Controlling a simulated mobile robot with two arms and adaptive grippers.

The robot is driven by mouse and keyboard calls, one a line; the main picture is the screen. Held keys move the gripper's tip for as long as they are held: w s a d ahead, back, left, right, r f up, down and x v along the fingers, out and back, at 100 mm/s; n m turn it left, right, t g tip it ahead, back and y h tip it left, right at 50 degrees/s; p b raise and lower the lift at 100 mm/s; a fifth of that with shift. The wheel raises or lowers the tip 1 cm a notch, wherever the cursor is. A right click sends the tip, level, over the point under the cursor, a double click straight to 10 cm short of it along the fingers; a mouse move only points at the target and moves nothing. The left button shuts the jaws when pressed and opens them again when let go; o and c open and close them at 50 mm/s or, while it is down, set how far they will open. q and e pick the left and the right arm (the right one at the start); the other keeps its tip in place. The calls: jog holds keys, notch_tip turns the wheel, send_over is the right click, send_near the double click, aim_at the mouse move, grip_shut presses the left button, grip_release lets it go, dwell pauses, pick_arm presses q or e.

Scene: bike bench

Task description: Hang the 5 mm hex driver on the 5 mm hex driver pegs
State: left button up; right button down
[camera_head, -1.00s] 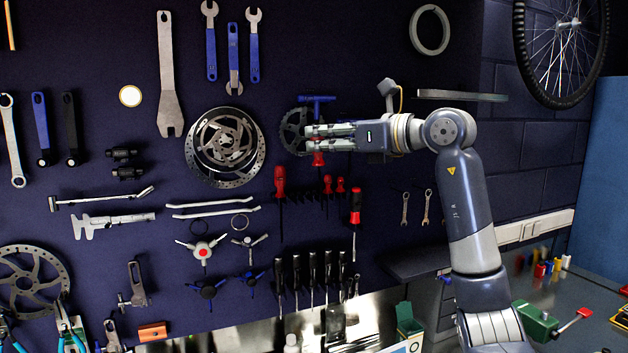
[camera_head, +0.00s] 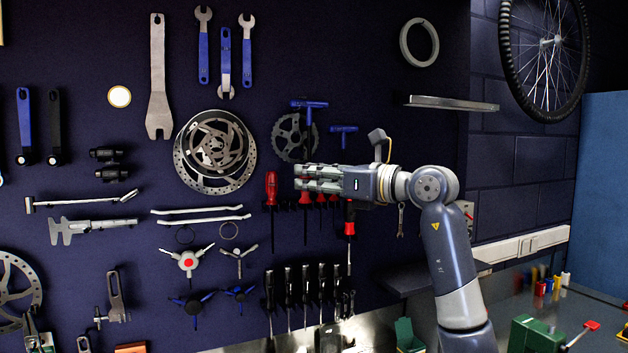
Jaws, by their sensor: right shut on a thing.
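My right gripper (camera_head: 300,180) is shut on a red-handled driver (camera_head: 305,197), which I take to be the 5 mm hex driver. It hangs upright, its thin shaft pointing down, in front of the dark tool wall. The gripper comes in from the right, level with the row of red-handled drivers. A larger red driver (camera_head: 271,190) hangs just left of the fingertips. The pegs behind the held driver are hidden by the gripper, and I cannot tell whether the driver touches them. My left gripper is not in view.
Other red drivers (camera_head: 335,201) hang close to the right, partly covered by the gripper. Blue T-handles (camera_head: 309,104) and a chainring (camera_head: 291,140) are above. Black-handled drivers (camera_head: 306,285) hang below. A small shelf (camera_head: 452,103) juts out at the upper right.

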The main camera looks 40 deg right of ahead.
jog(key=shift+w+d+f+p, duration=0.1)
jog(key=shift+w+d+p, duration=0.1)
jog(key=shift+w, duration=0.4)
jog(key=shift+w+d+p, duration=0.1)
jog(key=shift+w+p, duration=0.1)
jog(key=shift+w, duration=0.35)
jog(key=shift+w+d+f+p, duration=0.3)
jog(key=shift+w+p, duration=0.2)
jog(key=shift+w, duration=0.65)
jog(key=shift+w+d+f+p, duration=0.25)
jog(key=shift+w+p, duration=0.25)
jog(key=shift+w, duration=0.7)
jog(key=shift+w+d+f+p, duration=0.25)
jog(key=shift+w+p, duration=0.25)
jog(key=shift+w, duration=0.65)
jog(key=c, duration=1.3)
grip_release()
jog(key=shift+c, duration=0.2)
jog(key=shift+s, duration=0.1)
